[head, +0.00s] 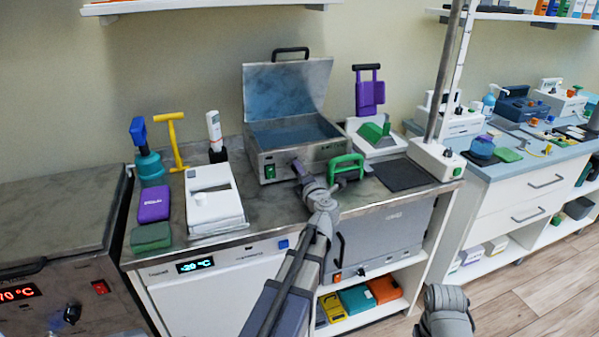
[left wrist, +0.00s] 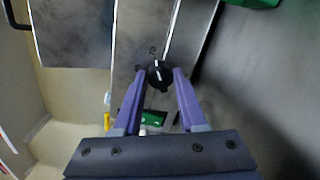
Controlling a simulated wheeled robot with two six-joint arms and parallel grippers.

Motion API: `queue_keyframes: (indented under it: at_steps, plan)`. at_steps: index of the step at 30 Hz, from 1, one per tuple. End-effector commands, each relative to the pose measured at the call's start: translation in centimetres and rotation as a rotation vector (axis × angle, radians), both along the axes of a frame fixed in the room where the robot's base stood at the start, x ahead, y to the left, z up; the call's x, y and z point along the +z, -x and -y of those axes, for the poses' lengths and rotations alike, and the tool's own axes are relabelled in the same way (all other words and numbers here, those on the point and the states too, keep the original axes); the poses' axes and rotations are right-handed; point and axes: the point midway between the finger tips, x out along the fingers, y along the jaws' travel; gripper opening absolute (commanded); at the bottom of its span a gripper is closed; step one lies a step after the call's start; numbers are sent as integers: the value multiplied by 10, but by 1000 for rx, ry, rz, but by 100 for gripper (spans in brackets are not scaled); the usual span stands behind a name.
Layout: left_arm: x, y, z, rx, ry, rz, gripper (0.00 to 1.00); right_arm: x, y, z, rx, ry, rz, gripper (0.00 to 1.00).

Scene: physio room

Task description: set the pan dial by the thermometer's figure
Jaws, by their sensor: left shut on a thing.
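The steel pan (head: 312,153) stands on the counter with its lid (head: 288,90) raised and blue-grey content inside. A green switch (head: 270,171) is on its front. The black pan dial (left wrist: 158,72) with a white mark shows in the left wrist view, between my left fingertips. My left gripper (head: 302,172) is at the right part of the pan's front, shut on the dial; it hides the dial in the head view. A white handheld device (head: 213,127), perhaps the thermometer, stands upright in a black holder; its figure is unreadable.
A green handle (head: 346,165) stands close right of my left gripper. A white device (head: 213,198), a purple pack (head: 154,204) and a green pack (head: 151,237) lie left. The cabinet display (head: 195,265) shows -20 °C; the left unit's display (head: 18,292) shows 70 °C.

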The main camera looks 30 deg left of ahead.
Motion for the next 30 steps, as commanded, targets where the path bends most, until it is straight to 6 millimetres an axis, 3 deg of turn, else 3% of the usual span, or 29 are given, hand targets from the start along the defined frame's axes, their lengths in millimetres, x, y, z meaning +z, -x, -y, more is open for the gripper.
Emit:
queue_keyframes:
  at_steps: [13,14,15,21,30]
  plan:
    - [0,0,1,-2,-6,-7,0,0,0,0,0,0,0,50]
    - [0,0,1,-2,-6,-7,43,0,0,0,0,0,0,50]
    - [0,0,1,-2,-6,-7,47,0,0,0,0,0,0,50]
    - [0,0,0,-1,-5,-7,70,0,0,0,0,0,0,50]
    - [0,3,3,-1,-5,-7,71,0,0,0,0,0,0,50]
